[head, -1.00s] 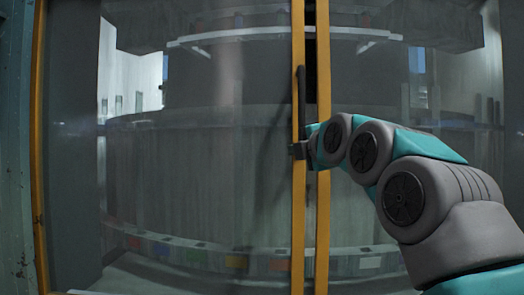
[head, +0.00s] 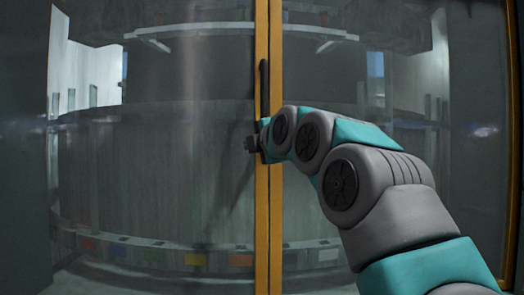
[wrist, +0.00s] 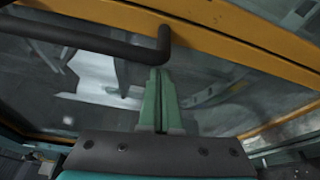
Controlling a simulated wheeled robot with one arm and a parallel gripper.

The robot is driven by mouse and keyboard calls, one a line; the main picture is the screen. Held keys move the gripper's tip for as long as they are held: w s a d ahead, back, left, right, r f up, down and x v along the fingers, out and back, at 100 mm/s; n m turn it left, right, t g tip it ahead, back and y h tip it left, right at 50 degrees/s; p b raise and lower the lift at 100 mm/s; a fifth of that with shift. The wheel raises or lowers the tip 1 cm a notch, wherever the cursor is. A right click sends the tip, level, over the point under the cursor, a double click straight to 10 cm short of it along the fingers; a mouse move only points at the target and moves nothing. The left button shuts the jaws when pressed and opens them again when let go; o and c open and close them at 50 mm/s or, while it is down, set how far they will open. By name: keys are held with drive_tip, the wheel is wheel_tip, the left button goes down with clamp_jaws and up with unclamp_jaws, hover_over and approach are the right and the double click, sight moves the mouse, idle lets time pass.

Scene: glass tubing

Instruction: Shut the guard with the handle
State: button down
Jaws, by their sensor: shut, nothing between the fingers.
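The guard (head: 180,180) is a large clear panel with a yellow edge post (head: 261,215). That post stands right beside the yellow post (head: 276,230) of the right-hand panel, with at most a thin line between them. The black bar handle (head: 264,85) is upright on the guard's edge; its bent end shows in the wrist view (wrist: 164,42). My gripper (wrist: 159,72) has its green fingers together and empty, with the tips at the inner side of the handle's bend. I cannot tell whether they touch it. In the head view my wrist hides part of the handle.
Behind the clear panels are a curved grey drum-like wall (head: 150,160) and a low rail with coloured blocks (head: 195,259). The right-hand panel (head: 400,140) stands behind my arm. The panels fill the view ahead.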

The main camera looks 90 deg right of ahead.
drive_tip(key=w+a+b+v, duration=0.1)
drive_tip(key=w+v, duration=0.1)
drive_tip(key=v, duration=0.7)
drive_tip(key=shift+f+b, duration=0.2)
drive_tip(key=shift+b, duration=0.1)
drive_tip(key=shift+s+a, duration=0.1)
